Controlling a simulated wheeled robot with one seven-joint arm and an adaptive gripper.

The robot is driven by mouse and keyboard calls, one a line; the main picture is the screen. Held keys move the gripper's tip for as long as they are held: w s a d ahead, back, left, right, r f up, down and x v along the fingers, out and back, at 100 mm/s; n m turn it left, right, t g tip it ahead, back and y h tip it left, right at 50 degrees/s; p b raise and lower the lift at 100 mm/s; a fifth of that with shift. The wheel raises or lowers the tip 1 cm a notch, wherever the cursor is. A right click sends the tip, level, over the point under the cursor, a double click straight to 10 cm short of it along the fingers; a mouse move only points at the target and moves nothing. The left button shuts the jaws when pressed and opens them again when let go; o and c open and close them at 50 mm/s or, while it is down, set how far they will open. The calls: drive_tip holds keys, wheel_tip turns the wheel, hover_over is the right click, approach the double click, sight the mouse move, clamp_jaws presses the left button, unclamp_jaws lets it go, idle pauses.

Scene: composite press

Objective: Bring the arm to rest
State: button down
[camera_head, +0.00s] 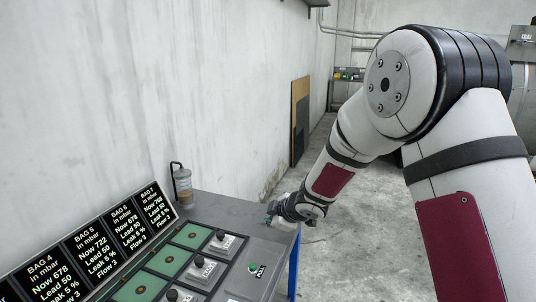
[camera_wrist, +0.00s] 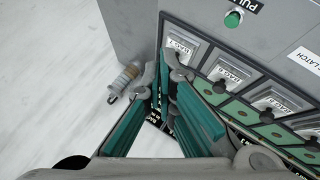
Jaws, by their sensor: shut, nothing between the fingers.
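My arm reaches from the right side of the head view down to the grey console (camera_head: 235,210). My gripper (camera_head: 276,211) is small there, over the console's far right corner, and its fingers are hard to make out. In the wrist view my gripper (camera_wrist: 165,72) shows two teal-padded fingers with their tips close together and nothing held between them. The tips appear in front of the panel near the BAG 7 label (camera_wrist: 183,46). I cannot tell whether they touch the console.
A row of black BAG readouts (camera_head: 92,243) stands along the wall. Knobs (camera_head: 221,235) and green panels (camera_head: 191,235) line the console. A green button (camera_head: 253,267) sits by a PULL label. A clear jar (camera_head: 183,187) stands behind. Floor (camera_head: 360,235) right of the console is clear.

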drive_tip(key=s+d+r+m+t+h, duration=0.1)
drive_tip(key=s+d+r+m+h, duration=0.25)
drive_tip(key=d+r, duration=0.7)
drive_tip(key=s+d+r+m+h, duration=0.3)
drive_tip(key=s+d+r+m, duration=0.45)
drive_tip(key=s, duration=0.35)
drive_tip(key=s+d+r+m+g+y, duration=0.1)
drive_tip(key=s+m+g, duration=0.2)
drive_tip(key=s, duration=2.2)
drive_tip(key=m, duration=0.2)
drive_tip(key=shift+s+r+m, duration=0.2)
drive_tip(key=shift+m, duration=0.2)
drive_tip(key=shift+y, duration=0.25)
